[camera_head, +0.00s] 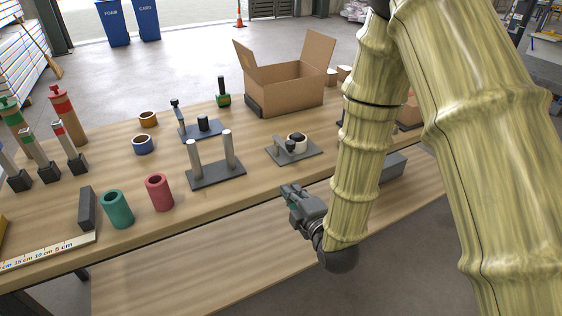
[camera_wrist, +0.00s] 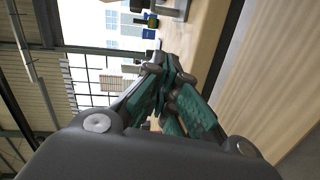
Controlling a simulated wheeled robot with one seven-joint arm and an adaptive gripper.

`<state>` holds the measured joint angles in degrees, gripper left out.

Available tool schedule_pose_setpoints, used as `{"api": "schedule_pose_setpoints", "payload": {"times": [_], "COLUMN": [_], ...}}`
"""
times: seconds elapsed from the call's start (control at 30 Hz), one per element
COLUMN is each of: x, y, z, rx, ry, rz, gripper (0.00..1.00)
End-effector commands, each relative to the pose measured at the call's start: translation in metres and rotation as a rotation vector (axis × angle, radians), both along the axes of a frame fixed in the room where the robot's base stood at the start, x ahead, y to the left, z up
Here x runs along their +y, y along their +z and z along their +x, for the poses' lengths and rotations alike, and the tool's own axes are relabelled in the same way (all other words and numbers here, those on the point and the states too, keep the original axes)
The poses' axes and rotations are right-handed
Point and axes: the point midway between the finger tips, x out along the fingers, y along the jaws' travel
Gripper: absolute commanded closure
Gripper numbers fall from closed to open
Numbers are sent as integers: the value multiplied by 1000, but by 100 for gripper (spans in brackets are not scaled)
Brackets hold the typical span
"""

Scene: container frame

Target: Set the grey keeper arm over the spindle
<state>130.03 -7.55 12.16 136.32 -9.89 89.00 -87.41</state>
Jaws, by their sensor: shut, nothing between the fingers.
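A grey fixture plate (camera_head: 309,153) lies on the table just beyond my gripper. On it stands a cream-and-black ring (camera_head: 299,137) around what appears to be the spindle. A small grey upright with a dark end piece, apparently the grey keeper arm (camera_head: 281,144), is at the ring's left front. I cannot tell whether the arm lies over the spindle or beside it. My gripper (camera_head: 291,194) is shut and empty, in front of the table's near edge and apart from the fixture. In the wrist view its teal-padded fingers (camera_wrist: 163,75) are together; the grey fixture cannot be made out there.
A two-post stand (camera_head: 216,175) and a blue-plate fixture (camera_head: 206,133) with a dark upright are to the left. Teal (camera_head: 117,211) and red (camera_head: 159,193) cylinders stand near the front edge. An open cardboard box (camera_head: 290,92) is behind. My arm hides the table's right part.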

Motion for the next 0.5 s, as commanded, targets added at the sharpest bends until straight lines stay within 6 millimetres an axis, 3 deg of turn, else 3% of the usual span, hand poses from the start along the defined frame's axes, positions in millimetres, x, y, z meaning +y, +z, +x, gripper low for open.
{"api": "schedule_pose_setpoints", "payload": {"times": [0.2,0.5], "x": [15,17], "y": [28,33], "z": [5,6], "rx": [-146,-167], "ry": [35,38], "rz": [-70,-82], "gripper": [100,100]}}
